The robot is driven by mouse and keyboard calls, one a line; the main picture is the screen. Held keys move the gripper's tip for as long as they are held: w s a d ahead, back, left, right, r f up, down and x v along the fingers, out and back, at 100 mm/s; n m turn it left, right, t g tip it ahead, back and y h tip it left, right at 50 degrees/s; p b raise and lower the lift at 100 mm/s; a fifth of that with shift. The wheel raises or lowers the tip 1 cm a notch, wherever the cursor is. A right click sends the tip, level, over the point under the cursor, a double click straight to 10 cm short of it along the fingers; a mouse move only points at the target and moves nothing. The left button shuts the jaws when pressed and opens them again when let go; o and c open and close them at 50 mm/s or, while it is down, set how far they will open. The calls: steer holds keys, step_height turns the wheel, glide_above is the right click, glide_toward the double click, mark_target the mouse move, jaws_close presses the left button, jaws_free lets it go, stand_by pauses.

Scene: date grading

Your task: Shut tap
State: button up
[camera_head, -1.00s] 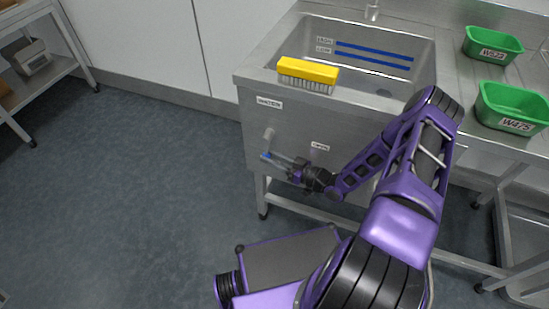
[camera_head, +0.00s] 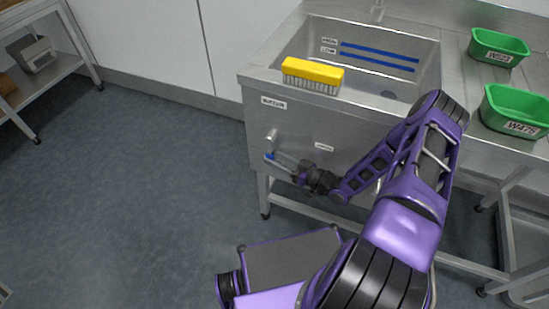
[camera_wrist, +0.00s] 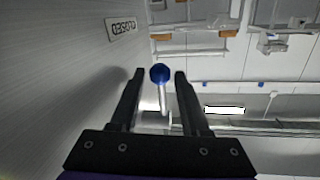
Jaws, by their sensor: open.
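The tap (camera_head: 272,136) sticks out low on the front of the steel sink (camera_head: 255,125), near its left end. Its thin lever ends in a blue knob, seen in the wrist view (camera_wrist: 160,73). My gripper (camera_head: 281,164) is open at the tap, below the sink's rim. In the wrist view its two fingers stand on either side of the lever, with the knob between the fingertips and a gap showing on both sides. A label on the sink front (camera_wrist: 121,28) appears upside down there and seems to read CLOSED.
A yellow brush (camera_head: 313,72) lies on the sink's front rim. Green tubs (camera_head: 498,47) stand on the steel counter at right. My arm crosses in front of the sink's right part. A shelf unit (camera_head: 62,70) stands at far left. The floor left of the sink is clear.

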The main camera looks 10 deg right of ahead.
steer(key=v, duration=1.6)
steer(key=shift+s+d, duration=0.2)
steer(key=shift+d, duration=0.05)
